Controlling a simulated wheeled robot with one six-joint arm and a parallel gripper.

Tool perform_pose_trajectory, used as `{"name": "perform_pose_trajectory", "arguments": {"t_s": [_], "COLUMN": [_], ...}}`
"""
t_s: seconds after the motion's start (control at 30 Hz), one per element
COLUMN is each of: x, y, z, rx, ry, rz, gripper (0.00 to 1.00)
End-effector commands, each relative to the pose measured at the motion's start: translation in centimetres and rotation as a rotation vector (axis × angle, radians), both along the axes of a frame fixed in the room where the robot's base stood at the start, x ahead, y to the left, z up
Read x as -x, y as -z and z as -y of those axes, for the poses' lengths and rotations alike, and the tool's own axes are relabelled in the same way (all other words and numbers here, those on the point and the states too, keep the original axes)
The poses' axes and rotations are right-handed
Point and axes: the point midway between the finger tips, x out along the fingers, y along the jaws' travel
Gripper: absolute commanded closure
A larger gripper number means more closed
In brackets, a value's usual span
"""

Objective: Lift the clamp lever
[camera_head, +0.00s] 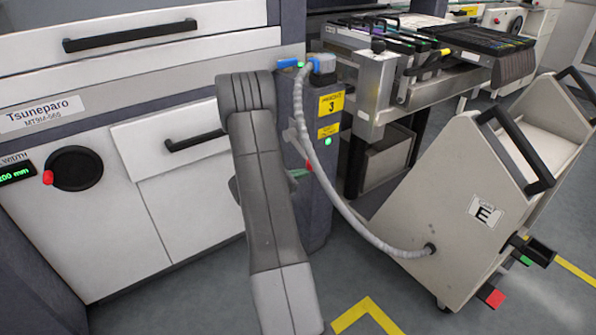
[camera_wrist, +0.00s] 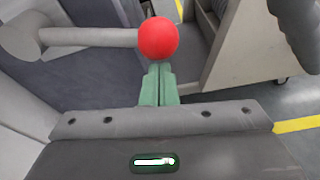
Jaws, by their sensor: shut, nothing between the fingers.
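The clamp lever (camera_wrist: 95,37) is a grey rod with a red ball knob (camera_wrist: 158,39) at its end. In the wrist view it reaches in from a round hub at the upper left. My gripper (camera_wrist: 158,69) has green fingers, shut and empty. In the wrist view the fingertips are just below the knob in the picture; I cannot tell whether they touch it. The fingers also show in the head view (camera_head: 299,173), beside my wrist.
A trolley marked E (camera_head: 465,210) stands at the right. Its grey hose (camera_head: 335,190) runs to a connector (camera_head: 321,65) on the column, close to the lever. A feeder table (camera_head: 375,90) is behind. The white machine cabinet (camera_head: 190,200) is at the left. Floor shows between column and trolley.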

Motion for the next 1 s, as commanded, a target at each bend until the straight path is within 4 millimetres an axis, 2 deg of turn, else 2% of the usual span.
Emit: {"name": "perform_pose_trajectory", "arguments": {"t_s": [0.03, 0.5, 0.7, 1.0], "x": [0.2, 1.2, 1.0, 0.0], "y": [-1.7, -8.0, -10.6, -13.6], "z": [0.2, 0.9, 0.7, 0.0], "rx": [0.026, 0.289, 0.399, 0.544], "ry": [0.002, 0.002, 0.0, 0.001], "rz": [-0.033, -0.395, -0.547, -0.747], "gripper": [1.0, 1.0, 1.0, 1.0]}}
